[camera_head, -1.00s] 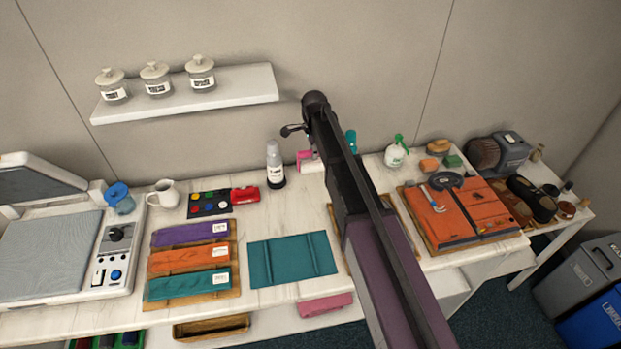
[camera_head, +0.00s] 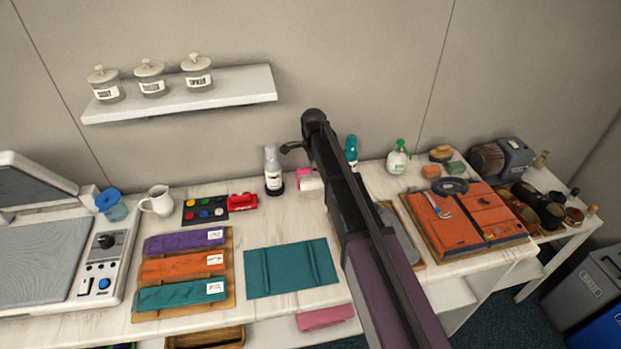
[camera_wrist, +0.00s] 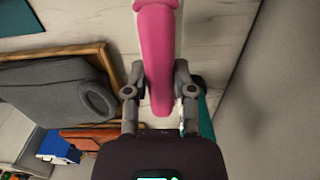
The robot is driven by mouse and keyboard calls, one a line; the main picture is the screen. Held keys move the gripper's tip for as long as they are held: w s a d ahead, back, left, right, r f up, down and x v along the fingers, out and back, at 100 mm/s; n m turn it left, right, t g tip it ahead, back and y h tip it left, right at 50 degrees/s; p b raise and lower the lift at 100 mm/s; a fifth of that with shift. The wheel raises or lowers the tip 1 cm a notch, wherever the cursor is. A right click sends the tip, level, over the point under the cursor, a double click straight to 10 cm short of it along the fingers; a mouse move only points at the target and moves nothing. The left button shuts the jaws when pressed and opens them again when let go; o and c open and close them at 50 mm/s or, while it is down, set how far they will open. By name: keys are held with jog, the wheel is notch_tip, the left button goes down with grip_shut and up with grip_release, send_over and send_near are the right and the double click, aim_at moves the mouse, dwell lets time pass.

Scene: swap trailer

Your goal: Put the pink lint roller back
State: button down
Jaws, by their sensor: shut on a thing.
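The pink lint roller's handle (camera_wrist: 156,55) runs from the top of the wrist view down between the two fingers of my gripper (camera_wrist: 158,92). The fingers are shut on it. The roller's far end is cut off by the picture edge. In the head view my arm hides most of the gripper. A pink-and-white item (camera_head: 309,180) shows just left of my arm, at the back of the white table; I cannot tell whether it is the roller or something else.
A grey-white bottle (camera_head: 272,170) stands left of the pink-and-white item. A teal bottle (camera_head: 352,153) and a green-topped spray bottle (camera_head: 397,160) stand right of my arm. A teal mat (camera_head: 292,268) lies in front. A shelf with jars (camera_head: 180,97) hangs above left.

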jog(key=shift+f+b, duration=1.9)
jog(key=shift+f, duration=0.15)
jog(key=shift+c, duration=2.3)
grip_release()
jog(key=shift+r, duration=0.25)
notch_tip(320, 180, up, 12)
jog(key=p, duration=1.2)
